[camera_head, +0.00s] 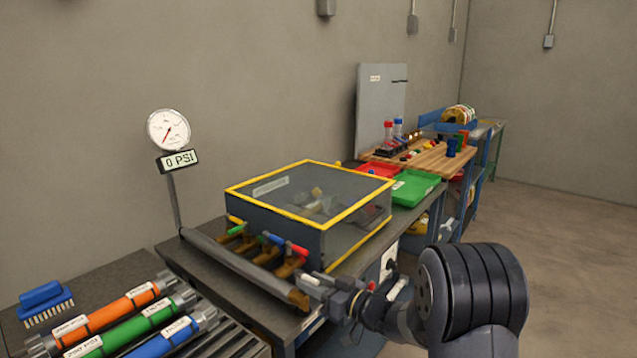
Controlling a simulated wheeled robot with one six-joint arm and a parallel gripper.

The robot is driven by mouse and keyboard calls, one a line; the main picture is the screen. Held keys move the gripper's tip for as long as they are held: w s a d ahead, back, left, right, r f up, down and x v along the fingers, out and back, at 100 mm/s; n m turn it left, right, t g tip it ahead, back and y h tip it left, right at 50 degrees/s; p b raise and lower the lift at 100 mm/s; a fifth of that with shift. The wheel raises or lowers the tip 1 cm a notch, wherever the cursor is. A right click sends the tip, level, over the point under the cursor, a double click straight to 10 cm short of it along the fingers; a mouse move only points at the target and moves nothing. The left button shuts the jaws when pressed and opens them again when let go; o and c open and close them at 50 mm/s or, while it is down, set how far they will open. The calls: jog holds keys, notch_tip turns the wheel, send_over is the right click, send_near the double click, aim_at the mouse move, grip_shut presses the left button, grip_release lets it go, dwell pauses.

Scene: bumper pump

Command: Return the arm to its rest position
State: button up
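My arm (466,290) reaches in from the lower right of the head view. My gripper (312,284) is at the front edge of the grey bench, close to the end of a long grey bar and beside the yellow-edged box (300,215). Its fingers are small and partly hidden, so I cannot tell whether they are open, shut or touching anything.
A gauge (169,131) on a post stands above a "0 PSI" display (178,160). Orange, green and blue cylinders (160,337) and a blue brush (44,303) lie at lower left. Green (416,188) and red trays are beyond the box. Open floor (570,250) is at right.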

aim_at(301, 276)
jog(key=x, duration=0.3)
jog(key=shift+w+a+f, duration=0.1)
jog(key=shift+a, duration=0.05)
jog(key=shift+m+t+h, duration=0.3)
jog(key=shift+m+t, duration=0.1)
jog(key=shift+r+g, duration=0.2)
jog(key=shift+g, duration=0.1)
